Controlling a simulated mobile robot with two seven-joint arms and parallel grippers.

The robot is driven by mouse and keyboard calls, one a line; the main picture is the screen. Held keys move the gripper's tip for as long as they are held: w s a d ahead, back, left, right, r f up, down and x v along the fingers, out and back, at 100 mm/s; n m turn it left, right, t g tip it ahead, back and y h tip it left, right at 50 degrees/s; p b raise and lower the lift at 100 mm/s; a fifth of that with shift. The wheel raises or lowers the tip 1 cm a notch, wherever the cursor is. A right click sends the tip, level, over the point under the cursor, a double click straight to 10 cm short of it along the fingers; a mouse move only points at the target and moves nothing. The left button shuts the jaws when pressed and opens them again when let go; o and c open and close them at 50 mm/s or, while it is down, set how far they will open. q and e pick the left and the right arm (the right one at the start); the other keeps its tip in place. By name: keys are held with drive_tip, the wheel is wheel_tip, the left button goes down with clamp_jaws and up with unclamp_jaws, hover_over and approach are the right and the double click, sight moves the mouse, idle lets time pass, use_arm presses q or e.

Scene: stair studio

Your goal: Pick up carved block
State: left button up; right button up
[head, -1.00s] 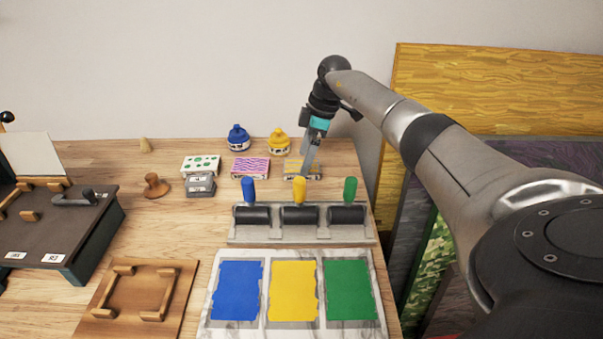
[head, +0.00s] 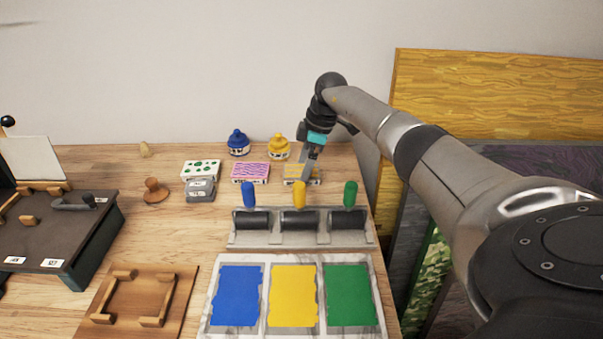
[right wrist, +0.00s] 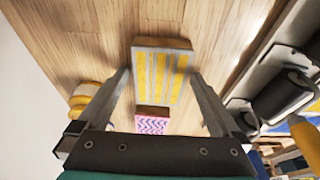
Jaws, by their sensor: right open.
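Three carved blocks lie in a row toward the back of the table: one with green dots (head: 201,168), one with pink waves (head: 250,172) and one with yellow stripes (head: 292,171). My right gripper (head: 308,173) is above the yellow-striped block and partly covers its right side in the head view. In the right wrist view, the yellow-striped block (right wrist: 161,75) lies between the two open fingers of the right gripper (right wrist: 160,78), with a gap on each side. The pink-waved block (right wrist: 152,125) is closer to the palm in that view. My left gripper is out of view.
Blue (head: 238,144) and yellow (head: 279,148) ink pots stand behind the blocks. A grey box (head: 200,190) sits by the dotted block. Bare table lies around the wooden stamp (head: 155,190).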

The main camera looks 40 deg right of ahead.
drive_tip(key=c, duration=1.3)
drive_tip(key=shift+c, duration=0.2)
